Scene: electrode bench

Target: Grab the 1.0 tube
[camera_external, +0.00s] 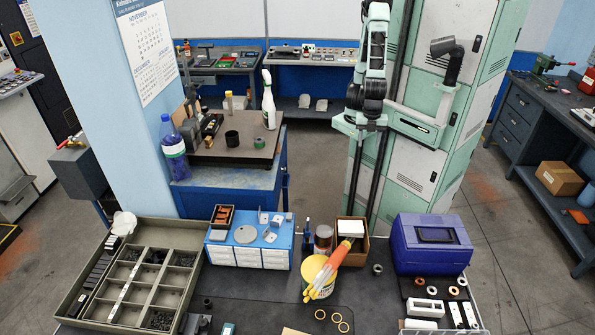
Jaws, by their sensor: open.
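No label reading 1.0 can be made out, so I cannot tell which thing is the 1.0 tube. Pale elongated pieces (425,308) lie at the lower right of the front bench. A yellow can (317,283) stands near the bench's middle, with an orange and yellow glove-like item (331,266) leaning over it. My mint and black arm stands folded upright at the top centre, beyond the bench and apart from everything on it. I cannot make out my gripper's fingertips.
A divided tray (153,286) fills the bench's left. A blue box (250,252) with small metal parts, a cardboard box (352,243) and a blue-purple case (430,243) stand along the back. Rings lie in front of the can. A cart (229,180) with bottles stands behind.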

